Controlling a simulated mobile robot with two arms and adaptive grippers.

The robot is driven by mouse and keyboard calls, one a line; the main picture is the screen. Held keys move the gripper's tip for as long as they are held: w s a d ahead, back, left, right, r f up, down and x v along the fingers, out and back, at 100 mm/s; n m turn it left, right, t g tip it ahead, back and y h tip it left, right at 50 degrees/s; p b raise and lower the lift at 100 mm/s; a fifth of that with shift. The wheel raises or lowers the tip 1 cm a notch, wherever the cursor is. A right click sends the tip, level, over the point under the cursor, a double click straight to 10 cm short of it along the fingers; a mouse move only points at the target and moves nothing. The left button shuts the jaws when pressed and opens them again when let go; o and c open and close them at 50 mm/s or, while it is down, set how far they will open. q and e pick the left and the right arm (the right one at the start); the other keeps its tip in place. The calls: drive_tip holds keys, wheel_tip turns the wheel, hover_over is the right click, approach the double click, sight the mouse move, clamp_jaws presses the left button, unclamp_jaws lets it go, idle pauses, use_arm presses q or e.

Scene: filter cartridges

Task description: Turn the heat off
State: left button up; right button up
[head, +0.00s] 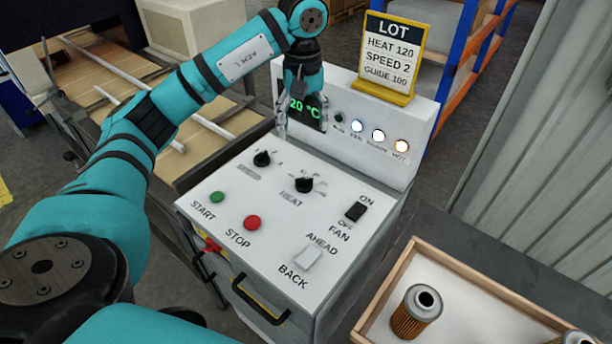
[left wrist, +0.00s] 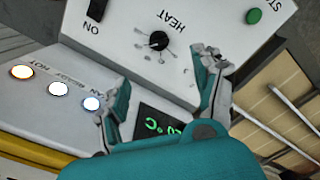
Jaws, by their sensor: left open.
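The black HEAT knob (head: 304,184) is on the white control panel's sloping top, with a white pointer mark and a printed scale around it. It also shows in the left wrist view (left wrist: 158,41), ahead of my fingers. My left gripper (head: 303,122) hangs above the back of the panel, before the temperature display (head: 304,110). In the left wrist view its fingers (left wrist: 160,88) are spread apart with nothing between them, and are clear of the knob. The display reads "20 °C" in green, its left part hidden by my gripper. The HOT lamp (head: 401,146) glows white-orange.
A second black knob (head: 262,158) is left of HEAT. Green START (head: 217,197) and red STOP (head: 253,223) buttons, a black FAN switch (head: 356,211) and a white AHEAD/BACK switch (head: 308,258) are nearer. A lot card (head: 394,52) stands behind. A tray (head: 393,280) holds filter cartridges at right.

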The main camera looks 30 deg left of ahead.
sight(304, 178)
use_arm(q)
wheel_tip(304, 178, down, 15)
drive_tip(key=p, duration=0.3)
drive_tip(key=shift+d, duration=0.1)
drive_tip(key=shift+f+p, duration=0.35)
drive_tip(key=shift+f, duration=0.3)
drive_tip(key=c, duration=1.2)
drive_tip(key=shift+w, duration=0.1)
